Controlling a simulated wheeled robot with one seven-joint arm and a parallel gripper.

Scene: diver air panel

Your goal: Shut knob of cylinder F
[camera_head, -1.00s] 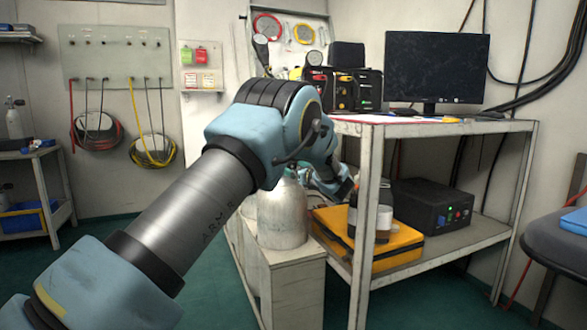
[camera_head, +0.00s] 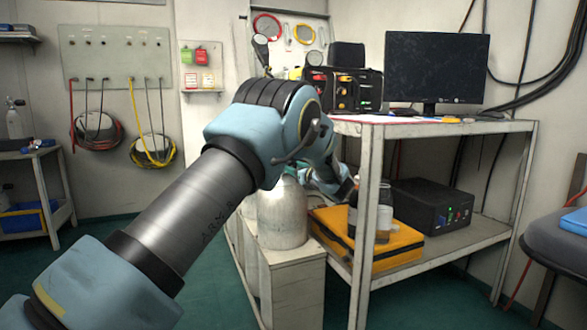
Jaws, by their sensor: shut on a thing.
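The far part of my arm shows just right of the cylinder, in front of the shelf. My gripper's fingertips are hidden behind my arm, and I cannot see what they touch.
The pale bench (camera_head: 292,258) stands left of the shelf table (camera_head: 450,127). A yellow case (camera_head: 400,243), bottles (camera_head: 366,208) and a black box (camera_head: 432,203) fill the lower shelf. A monitor (camera_head: 437,66) and an open black case (camera_head: 343,89) stand on top. Green floor is clear at left.

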